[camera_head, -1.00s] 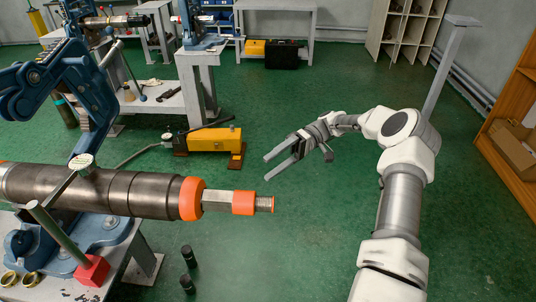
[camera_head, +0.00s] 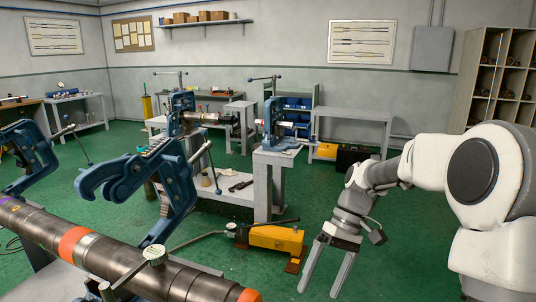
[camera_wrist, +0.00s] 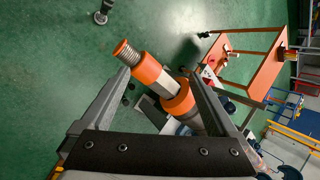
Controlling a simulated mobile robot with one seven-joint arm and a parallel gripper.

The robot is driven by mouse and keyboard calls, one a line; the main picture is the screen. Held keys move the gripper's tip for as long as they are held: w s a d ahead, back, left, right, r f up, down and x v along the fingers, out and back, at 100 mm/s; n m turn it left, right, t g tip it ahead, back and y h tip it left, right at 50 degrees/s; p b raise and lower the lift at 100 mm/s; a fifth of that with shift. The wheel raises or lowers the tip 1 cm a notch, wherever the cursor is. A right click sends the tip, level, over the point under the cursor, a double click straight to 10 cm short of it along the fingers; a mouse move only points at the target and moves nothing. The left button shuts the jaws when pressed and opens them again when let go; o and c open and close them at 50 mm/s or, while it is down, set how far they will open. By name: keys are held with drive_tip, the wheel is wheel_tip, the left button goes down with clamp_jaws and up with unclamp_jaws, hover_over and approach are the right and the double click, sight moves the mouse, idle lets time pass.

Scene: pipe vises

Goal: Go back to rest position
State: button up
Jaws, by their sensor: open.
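My gripper (camera_head: 328,268) hangs at the lower right of the head view, fingers pointing down, open and with nothing between them there. In the wrist view my gripper (camera_wrist: 160,95) shows its two fingers spread wide. The threaded end of a pipe tool (camera_wrist: 155,75) with orange collars appears between and beyond them, and the gripper is not closed on it. In the head view the dark pipe (camera_head: 125,262) with orange bands lies at the lower left, apart from my gripper.
A blue pipe vise (camera_head: 150,185) stands open above the pipe. A yellow pump (camera_head: 270,238) sits on the green floor just left of my gripper. Workbenches (camera_head: 262,165) with more vises stand behind. A shelf unit (camera_head: 497,75) is at the back right.

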drive_tip(key=s+d+r+m+t+h+p, duration=0.1)
drive_tip(key=s+r+m+t+h+p, duration=0.3)
drive_tip(key=s+r+t, duration=0.6)
drive_tip(key=s+r+p, duration=0.1)
drive_tip(key=s+r, duration=0.3)
drive_tip(key=s, duration=0.3)
drive_tip(key=shift+d+r+h, duration=0.25)
drive_tip(key=shift+d+h, duration=0.05)
drive_tip(key=shift+d, duration=0.1)
idle(1.0)
